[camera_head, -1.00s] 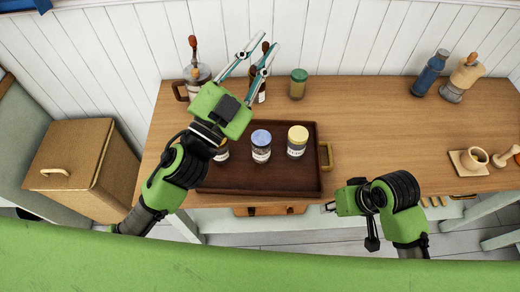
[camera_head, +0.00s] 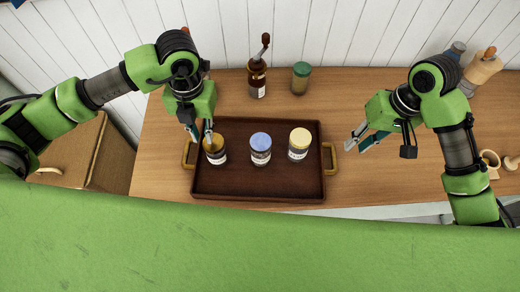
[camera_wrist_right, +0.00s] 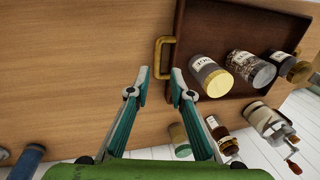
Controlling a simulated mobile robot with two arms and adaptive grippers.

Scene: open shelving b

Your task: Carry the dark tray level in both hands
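The dark tray (camera_head: 285,187) lies on the wooden counter and bears three jars: a yellow-lidded jar (camera_head: 298,144), a blue-lidded jar (camera_head: 260,149) and a left jar (camera_head: 215,150). Its brass left handle (camera_head: 187,157) and right handle (camera_head: 331,158) are both in view. My left gripper (camera_head: 200,141) points down over the tray's left end, fingers apart and empty; one finger partly covers the left jar. My right gripper (camera_head: 360,146) is open and empty, right of the right handle. In the right wrist view, that handle (camera_wrist_right: 161,57) shows just beyond the open fingertips (camera_wrist_right: 159,80).
A green-lidded jar (camera_head: 300,78) and a brown grinder (camera_head: 257,78) stand behind the tray. A blue bottle (camera_head: 456,49) and a wooden-topped mill (camera_head: 482,70) are at the back right, partly behind my right arm. A wooden cabinet (camera_head: 80,145) is at the left.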

